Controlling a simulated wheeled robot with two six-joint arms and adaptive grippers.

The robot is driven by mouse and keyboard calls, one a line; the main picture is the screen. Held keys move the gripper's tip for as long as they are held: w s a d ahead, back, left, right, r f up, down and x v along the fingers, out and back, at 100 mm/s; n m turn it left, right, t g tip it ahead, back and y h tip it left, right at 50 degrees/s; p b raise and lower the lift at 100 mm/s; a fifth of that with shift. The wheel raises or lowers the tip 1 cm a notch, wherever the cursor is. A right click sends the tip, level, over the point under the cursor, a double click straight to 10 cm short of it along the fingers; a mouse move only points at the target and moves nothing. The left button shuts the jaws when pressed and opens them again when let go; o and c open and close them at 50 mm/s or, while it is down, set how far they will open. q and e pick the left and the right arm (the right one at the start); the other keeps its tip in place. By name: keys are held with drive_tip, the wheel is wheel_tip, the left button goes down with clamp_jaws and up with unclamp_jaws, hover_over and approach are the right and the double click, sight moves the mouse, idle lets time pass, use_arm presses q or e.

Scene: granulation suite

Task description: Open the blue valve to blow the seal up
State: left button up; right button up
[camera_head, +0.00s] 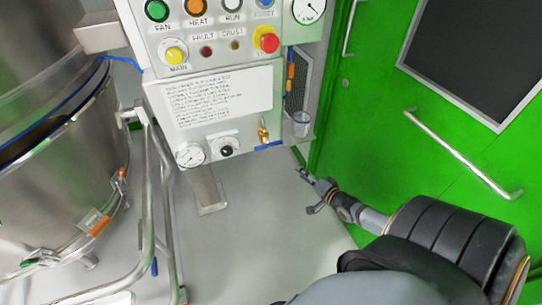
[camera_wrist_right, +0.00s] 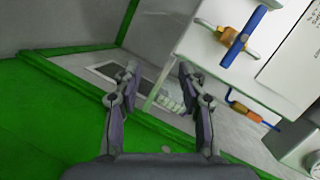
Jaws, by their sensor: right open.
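The valve is a brass fitting with a blue lever handle (camera_head: 268,146) at the lower right corner of the control panel. In the right wrist view the blue handle (camera_wrist_right: 240,38) lies across the brass body, up and to the right of my fingers. My right gripper (camera_head: 306,190) is open and empty, below and to the right of the valve and apart from it. Its two fingers also show in the right wrist view (camera_wrist_right: 158,72), with nothing between them. My left gripper is not in view.
The control panel (camera_head: 215,98) carries buttons, a red emergency stop (camera_head: 268,41) and a gauge (camera_head: 190,155). A green door (camera_head: 380,130) with a bar handle (camera_head: 462,155) stands to the right, a steel vessel (camera_head: 50,200) to the left.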

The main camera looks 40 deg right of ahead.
sight(270, 146)
drive_tip(key=w+a+r+m+t+y+b, duration=0.1)
drive_tip(key=w+a+r+m+t+y, duration=0.3)
drive_tip(key=r, duration=0.5)
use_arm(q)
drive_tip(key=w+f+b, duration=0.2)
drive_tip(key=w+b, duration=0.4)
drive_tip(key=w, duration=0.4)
use_arm(e)
drive_tip(key=shift+n+g+h, duration=0.6)
drive_tip(key=shift+g, duration=0.1)
drive_tip(key=w+a+b, duration=0.1)
drive_tip(key=w, duration=0.2)
drive_tip(key=w+a, duration=0.1)
drive_tip(key=w, duration=0.2)
drive_tip(key=w+a+b, duration=0.1)
drive_tip(key=w, duration=0.2)
drive_tip(key=shift+f+b, duration=0.2)
drive_tip(key=shift+b, duration=0.15)
drive_tip(key=shift+w, duration=0.15)
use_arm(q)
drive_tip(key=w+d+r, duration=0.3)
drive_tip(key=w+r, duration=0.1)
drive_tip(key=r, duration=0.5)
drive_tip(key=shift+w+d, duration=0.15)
use_arm(e)
clamp_jaws()
